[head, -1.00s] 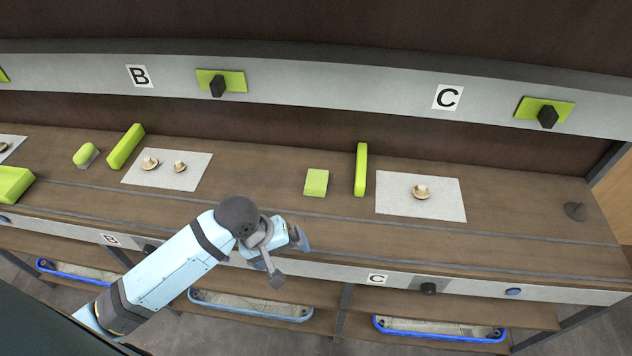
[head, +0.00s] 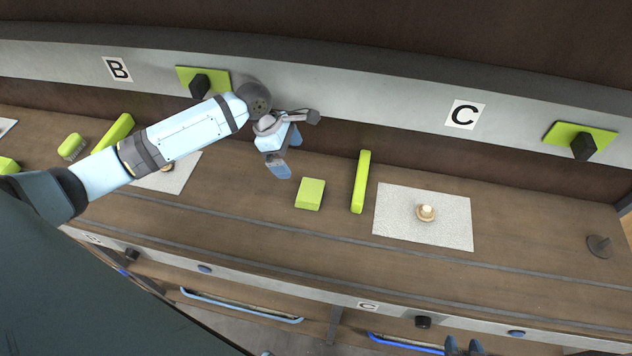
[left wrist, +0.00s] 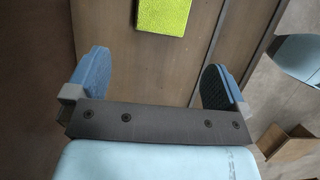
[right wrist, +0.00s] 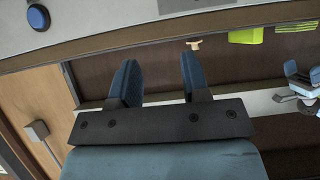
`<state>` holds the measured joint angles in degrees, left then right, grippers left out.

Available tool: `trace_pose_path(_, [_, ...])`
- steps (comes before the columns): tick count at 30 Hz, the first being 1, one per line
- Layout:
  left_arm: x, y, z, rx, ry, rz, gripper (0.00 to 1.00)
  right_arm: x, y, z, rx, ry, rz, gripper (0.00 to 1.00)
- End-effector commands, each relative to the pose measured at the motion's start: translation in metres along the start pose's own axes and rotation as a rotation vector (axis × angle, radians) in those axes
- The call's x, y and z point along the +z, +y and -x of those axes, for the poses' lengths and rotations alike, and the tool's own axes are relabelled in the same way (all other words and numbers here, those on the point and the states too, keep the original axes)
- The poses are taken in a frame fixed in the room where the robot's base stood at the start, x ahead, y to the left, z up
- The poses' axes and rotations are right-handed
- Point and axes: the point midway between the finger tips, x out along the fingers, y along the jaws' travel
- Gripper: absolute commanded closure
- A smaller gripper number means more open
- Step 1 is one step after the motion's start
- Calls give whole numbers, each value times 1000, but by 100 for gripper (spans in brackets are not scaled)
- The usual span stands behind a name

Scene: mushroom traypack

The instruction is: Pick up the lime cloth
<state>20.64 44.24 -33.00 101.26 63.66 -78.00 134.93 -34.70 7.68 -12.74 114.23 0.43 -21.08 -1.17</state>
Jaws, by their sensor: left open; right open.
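A pale mat (head: 450,232) bearing a mushroom (head: 425,212) lies further right. The bench in front of the cloth is clear.

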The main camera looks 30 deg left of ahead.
Motion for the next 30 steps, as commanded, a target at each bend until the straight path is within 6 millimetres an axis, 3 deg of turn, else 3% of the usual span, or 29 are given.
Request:
trace_pose_path(9, [1, -1, -60, -3, -1, 0, 0, 13, -4, 7, -5, -29, -4, 57])
trace_pose_path(30, [0, -2, -131, 0, 1, -3, 0, -1, -1, 10, 2, -15, -1, 57])
